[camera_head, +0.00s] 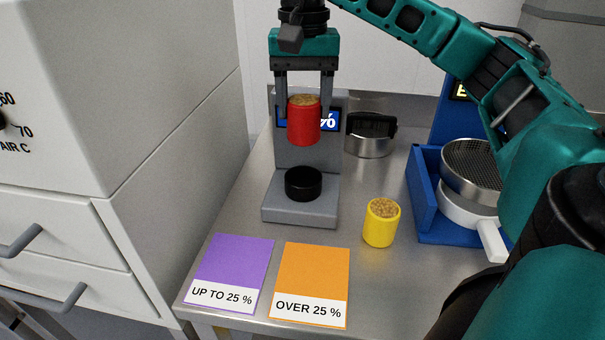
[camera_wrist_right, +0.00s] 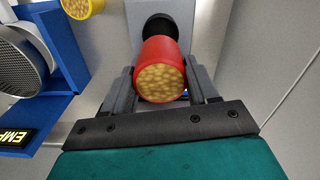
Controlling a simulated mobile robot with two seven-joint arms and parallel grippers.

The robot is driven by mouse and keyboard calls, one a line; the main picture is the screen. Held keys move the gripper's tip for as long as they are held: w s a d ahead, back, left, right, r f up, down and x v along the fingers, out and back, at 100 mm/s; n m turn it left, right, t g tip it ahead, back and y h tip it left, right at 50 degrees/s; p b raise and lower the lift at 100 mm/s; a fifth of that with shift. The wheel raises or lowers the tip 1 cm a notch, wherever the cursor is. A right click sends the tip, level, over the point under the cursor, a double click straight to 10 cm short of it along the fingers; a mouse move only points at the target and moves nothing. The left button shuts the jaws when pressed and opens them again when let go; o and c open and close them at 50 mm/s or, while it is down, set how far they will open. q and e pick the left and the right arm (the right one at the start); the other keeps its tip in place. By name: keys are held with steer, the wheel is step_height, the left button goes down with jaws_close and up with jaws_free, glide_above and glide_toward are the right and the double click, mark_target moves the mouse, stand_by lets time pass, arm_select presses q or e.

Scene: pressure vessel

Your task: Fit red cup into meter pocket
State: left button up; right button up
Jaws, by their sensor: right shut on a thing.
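The red cup (camera_head: 304,124), filled with tan grains, hangs upright between the fingers of my right gripper (camera_head: 304,100), which is shut on it. It also shows in the right wrist view (camera_wrist_right: 159,68) with its grain-filled top facing the camera. The grey meter (camera_head: 271,212) stands on the steel table, with a blue display partly hidden behind the cup. The meter's pocket (camera_head: 303,184) is a round black piece on its base. The cup is above the pocket and apart from it. My left gripper is not in view.
A yellow cup (camera_head: 381,223) of grains stands right of the meter. A blue stand (camera_head: 425,190) with a sieve (camera_head: 470,165) is further right. A purple card (camera_head: 235,265) and an orange card (camera_head: 313,275) lie in front. A metal dish with a black brush (camera_head: 370,135) is behind.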

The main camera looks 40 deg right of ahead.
step_height(320, 180, down, 11)
steer(key=shift+r, duration=0.1)
stand_by(0.3)
steer(key=shift+f+b, duration=0.25)
steer(key=shift+b, duration=0.1)
steer(key=o, duration=1.1)
step_height(320, 180, up, 12)
steer(key=shift+r+p, duration=0.25)
steer(key=shift+p, duration=0.4)
